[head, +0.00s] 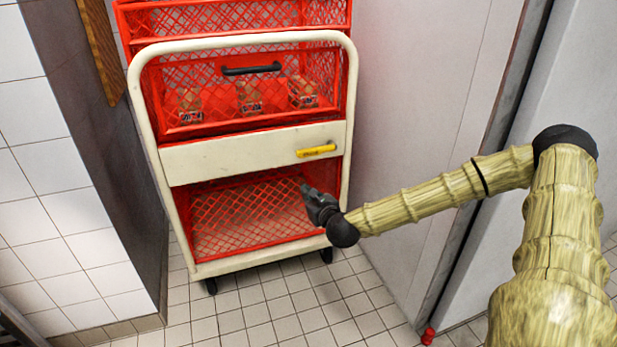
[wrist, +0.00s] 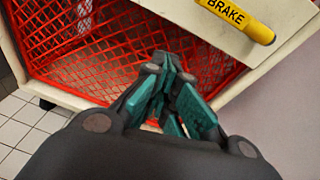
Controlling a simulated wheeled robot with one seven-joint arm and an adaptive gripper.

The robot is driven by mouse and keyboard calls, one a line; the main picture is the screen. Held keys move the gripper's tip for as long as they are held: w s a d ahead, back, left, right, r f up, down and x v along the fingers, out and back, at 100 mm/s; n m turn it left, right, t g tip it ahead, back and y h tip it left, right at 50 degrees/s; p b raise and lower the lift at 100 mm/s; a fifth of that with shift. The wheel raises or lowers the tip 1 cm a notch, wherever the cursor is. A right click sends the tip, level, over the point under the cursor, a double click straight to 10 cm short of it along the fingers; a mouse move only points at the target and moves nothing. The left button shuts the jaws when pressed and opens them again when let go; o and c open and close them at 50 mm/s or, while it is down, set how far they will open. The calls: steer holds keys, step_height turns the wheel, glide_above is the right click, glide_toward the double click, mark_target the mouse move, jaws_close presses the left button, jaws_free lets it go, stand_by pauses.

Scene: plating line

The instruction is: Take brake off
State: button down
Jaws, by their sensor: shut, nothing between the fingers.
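The yellow brake lever (head: 316,151) lies near level on the right part of the cart's cream crossbar. It also shows in the wrist view, marked BRAKE (wrist: 236,18), at the top right. The cart (head: 240,153) has a cream frame, red mesh crates and dark casters. My gripper (head: 306,189) is shut and empty, below the lever and apart from it, in front of the lower red crate at its right side. In the wrist view my gripper (wrist: 165,65) points toward the red mesh, with the lever above and to the right of its fingertips.
The middle red crate (head: 215,90) holds several small packed items and has a black handle (head: 251,70). A tiled wall (head: 60,210) stands left and a pale panel (head: 415,110) right of the cart. Tiled floor (head: 270,305) is clear in front. A small red object (head: 428,336) lies at the panel's foot.

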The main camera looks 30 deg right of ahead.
mark_target(314, 149)
steer(key=d+m, duration=0.1)
steer(key=d, duration=0.1)
steer(key=d+r+m+h, duration=0.1)
steer(key=d, duration=0.1)
steer(key=shift+w+m+t+h+b, duration=0.1)
steer(key=shift+m+t+h+b, duration=0.2)
steer(key=shift+b, duration=0.1)
steer(key=shift+w, duration=0.1)
steer(key=b+x, duration=0.2)
steer(key=x, duration=0.8)
steer(key=shift+s+a+r, duration=0.1)
steer(key=shift+s+r, duration=0.15)
steer(key=shift+r, duration=0.75)
steer(key=shift+s+a+r, duration=0.1)
steer(key=shift+s+r, duration=0.1)
steer(key=shift+r, duration=0.75)
